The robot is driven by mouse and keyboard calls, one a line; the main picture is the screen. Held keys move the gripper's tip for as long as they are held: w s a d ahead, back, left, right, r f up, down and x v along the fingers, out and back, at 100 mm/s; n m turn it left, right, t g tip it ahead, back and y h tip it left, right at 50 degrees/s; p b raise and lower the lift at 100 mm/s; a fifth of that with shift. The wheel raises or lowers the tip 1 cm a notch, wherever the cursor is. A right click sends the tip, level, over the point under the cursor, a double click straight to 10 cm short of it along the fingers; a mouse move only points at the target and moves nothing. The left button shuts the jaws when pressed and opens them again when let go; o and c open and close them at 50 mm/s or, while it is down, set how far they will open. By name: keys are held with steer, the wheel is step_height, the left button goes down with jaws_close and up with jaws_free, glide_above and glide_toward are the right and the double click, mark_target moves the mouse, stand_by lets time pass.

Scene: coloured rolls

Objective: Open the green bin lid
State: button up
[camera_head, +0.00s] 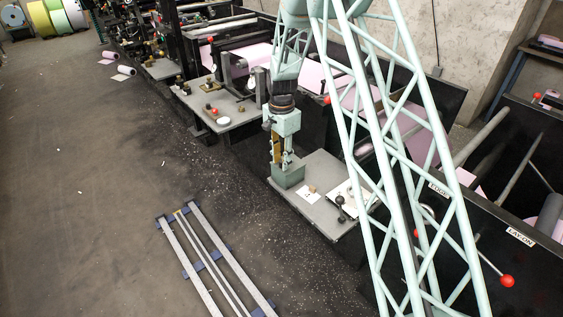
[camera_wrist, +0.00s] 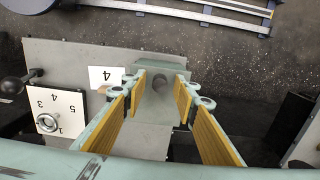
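The green bin (camera_head: 288,177) is a small grey-green box on the grey table. My gripper (camera_head: 282,158) points down just over it. The lid looks closed. The exact height of the fingertips over the lid is hard to tell.
The grey table (camera_head: 325,217) also holds a small brown block (camera_head: 312,189), a white card marked 4 (camera_wrist: 107,77) and a numbered dial plate (camera_wrist: 58,112). A dark machine frame stands to the right. A rail frame (camera_head: 213,258) lies on the open floor at left.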

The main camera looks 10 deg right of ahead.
steer(key=shift+f, duration=0.15)
steer(key=shift+c, duration=0.6)
jaws_close()
